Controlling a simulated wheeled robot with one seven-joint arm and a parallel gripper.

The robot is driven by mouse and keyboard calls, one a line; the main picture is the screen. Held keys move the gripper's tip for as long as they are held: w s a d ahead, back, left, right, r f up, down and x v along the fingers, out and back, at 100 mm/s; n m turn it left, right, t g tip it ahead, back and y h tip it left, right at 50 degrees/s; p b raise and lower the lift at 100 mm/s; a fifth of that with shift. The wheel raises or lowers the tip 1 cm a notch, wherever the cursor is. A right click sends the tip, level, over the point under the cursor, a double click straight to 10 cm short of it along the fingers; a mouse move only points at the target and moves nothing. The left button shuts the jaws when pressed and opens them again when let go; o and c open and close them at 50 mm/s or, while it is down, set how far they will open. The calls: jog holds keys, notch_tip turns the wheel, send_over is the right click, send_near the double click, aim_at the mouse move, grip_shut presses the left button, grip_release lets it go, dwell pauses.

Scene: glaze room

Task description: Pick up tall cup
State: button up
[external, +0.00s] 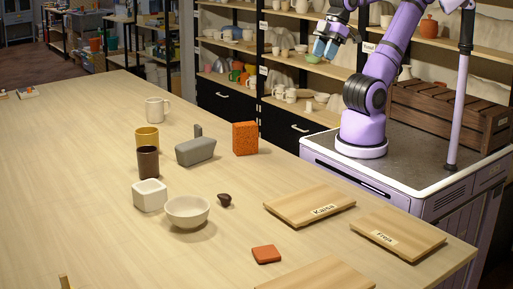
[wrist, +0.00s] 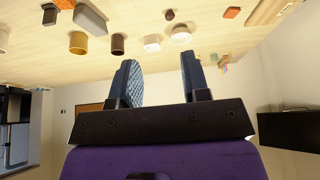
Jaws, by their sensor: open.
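A dark brown, straight-sided cup (external: 148,163) stands upright on the wooden table and looks the tallest of the cups. It also shows near the top of the wrist view (wrist: 118,44). A mustard-yellow cup (external: 147,137) stands just behind it; the wrist view shows it to the left of the brown one (wrist: 78,43). A pale mug with a handle (external: 156,110) stands farther back. My gripper (external: 325,47) is raised in front of the shelves, far from the cups. Its two fingers (wrist: 158,62) are apart with nothing between them.
Near the brown cup are a white square pot (external: 150,195), a cream bowl (external: 187,211) and a grey handled dish (external: 196,151). An orange block (external: 245,138) stands toward the table's right edge. Labelled boards (external: 311,204) lie at the front right. The table's left side is largely clear.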

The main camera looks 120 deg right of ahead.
jog(key=o, duration=1.1)
jog(key=w+d+r+g, duration=0.1)
jog(key=w+d, duration=0.3)
jog(key=w, duration=0.4)
jog(key=w+d+r+g, duration=0.1)
jog(key=w+d+r, duration=0.1)
jog(key=w+d, duration=0.35)
jog(key=w+d+r, duration=0.1)
jog(key=w+d, duration=0.1)
jog(key=w, duration=0.7)
jog(key=g, duration=0.3)
send_over(147, 136)
jog(key=s+d, duration=0.1)
jog(key=d, duration=0.3)
notch_tip(147, 136, down, 27)
jog(key=shift+s+f, duration=0.15)
jog(key=shift+f, duration=2.35)
jog(key=shift+s+f, duration=0.15)
jog(key=shift+f, duration=2.3)
